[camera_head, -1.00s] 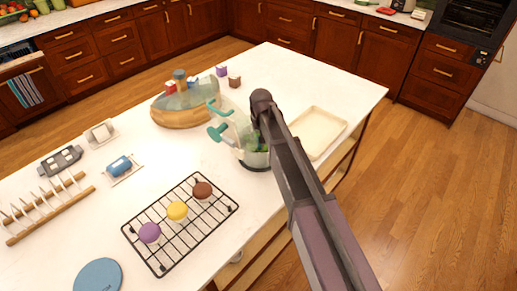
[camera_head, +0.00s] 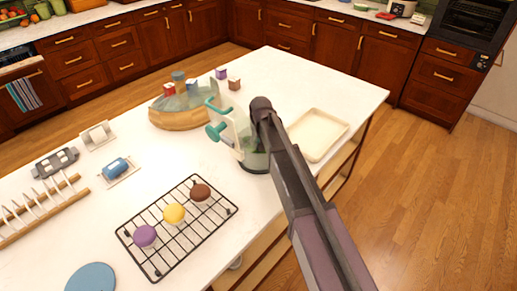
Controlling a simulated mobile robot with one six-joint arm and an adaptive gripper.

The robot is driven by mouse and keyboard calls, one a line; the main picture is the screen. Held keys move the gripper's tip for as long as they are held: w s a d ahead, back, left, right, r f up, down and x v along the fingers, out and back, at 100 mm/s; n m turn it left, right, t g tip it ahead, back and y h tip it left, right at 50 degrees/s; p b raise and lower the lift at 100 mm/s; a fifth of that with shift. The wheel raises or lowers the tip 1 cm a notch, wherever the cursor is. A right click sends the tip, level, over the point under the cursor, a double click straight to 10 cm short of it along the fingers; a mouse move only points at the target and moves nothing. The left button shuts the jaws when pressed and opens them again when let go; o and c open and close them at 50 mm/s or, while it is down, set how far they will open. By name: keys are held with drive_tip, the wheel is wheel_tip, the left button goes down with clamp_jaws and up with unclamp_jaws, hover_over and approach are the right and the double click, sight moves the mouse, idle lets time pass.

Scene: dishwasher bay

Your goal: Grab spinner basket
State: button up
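A clear bowl on a dark round base (camera_head: 256,163), with a greenish tint, stands on the white island just left of my arm. A pale, tilted part with teal handles (camera_head: 217,131) stands against its left side. I take these for the spinner. I cannot make out the basket as a separate piece. The dark rounded end of my arm is over the bowl's upper right and covers part of it. My gripper's fingers do not show, so I cannot tell whether they touch anything.
A cream tray (camera_head: 318,135) lies right of my arm. A black wire rack (camera_head: 178,226) with three coloured round cakes is in front. A wooden-based rounded stand (camera_head: 180,119) with small blocks is behind left. A blue disc (camera_head: 91,278) lies at the front edge.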

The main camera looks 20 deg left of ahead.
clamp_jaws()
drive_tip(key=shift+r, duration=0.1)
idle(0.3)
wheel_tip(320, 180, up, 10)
drive_tip(key=p, duration=1)
idle(0.6)
